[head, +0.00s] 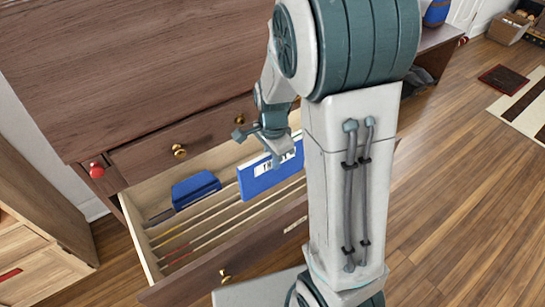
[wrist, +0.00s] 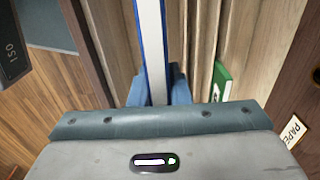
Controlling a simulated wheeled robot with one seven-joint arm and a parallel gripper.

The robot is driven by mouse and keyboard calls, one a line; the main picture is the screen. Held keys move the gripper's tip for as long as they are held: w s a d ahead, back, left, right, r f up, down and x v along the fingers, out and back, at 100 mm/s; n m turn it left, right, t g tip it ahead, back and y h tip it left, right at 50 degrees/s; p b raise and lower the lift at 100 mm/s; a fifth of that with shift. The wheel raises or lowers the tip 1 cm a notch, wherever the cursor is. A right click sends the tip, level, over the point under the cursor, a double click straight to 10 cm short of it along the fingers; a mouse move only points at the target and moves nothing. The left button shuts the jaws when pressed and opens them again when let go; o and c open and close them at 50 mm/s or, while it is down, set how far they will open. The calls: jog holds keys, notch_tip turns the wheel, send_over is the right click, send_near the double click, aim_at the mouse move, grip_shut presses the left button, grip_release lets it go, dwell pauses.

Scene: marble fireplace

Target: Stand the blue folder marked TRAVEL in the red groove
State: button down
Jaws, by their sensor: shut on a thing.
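My gripper (head: 275,150) is shut on a blue folder (head: 262,178) and holds it upright over the right part of an open drawer (head: 145,245). The folder carries a white label with dark letters, partly hidden by my gripper, so I cannot read the whole word. In the wrist view the folder (wrist: 153,45) shows edge-on, a pale strip between blue covers, between my two fingers (wrist: 155,88). Thin coloured lines run along the drawer floor; a reddish one, seemingly the red groove (head: 180,250), shows at its left. My arm hides the drawer's right end.
Another blue object (head: 195,188) lies in the drawer's back left. A green folder (wrist: 222,80) stands beside my fingers in the wrist view. A paper label (wrist: 293,131) is on the drawer front. A red knob (head: 97,171) sticks out at the cabinet's left.

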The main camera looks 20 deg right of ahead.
aim_at(272, 185)
notch_tip(272, 185, down, 8)
jog(key=b, duration=0.7)
jog(key=shift+f, duration=0.15)
jog(key=shift+a, duration=0.1)
jog(key=shift+f, duration=0.1)
dwell(0.5)
jog(key=shift+f+b, duration=0.45)
jog(key=shift+f, duration=0.65)
jog(key=shift+f+b, duration=0.65)
jog(key=shift+f, duration=0.3)
